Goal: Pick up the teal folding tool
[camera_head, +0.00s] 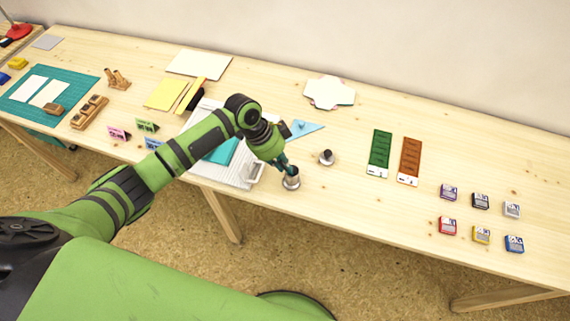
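My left gripper (283,163) points down just above a small metal cup (292,181) near the front edge of the table. Dark teal shows between the gripper and the cup mouth. It is too small to tell whether this is the teal folding tool or part of my fingers. Whether the fingers are open or shut cannot be made out. No other teal folding tool shows clearly. My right gripper is not in view.
A white board (237,179) with a teal sheet (222,153) lies partly behind my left arm. A blue triangle (306,129) and a dark-knobbed stamp (327,157) are close by. Green (379,149) and orange (410,155) strips and several inkpads (481,201) lie to the right.

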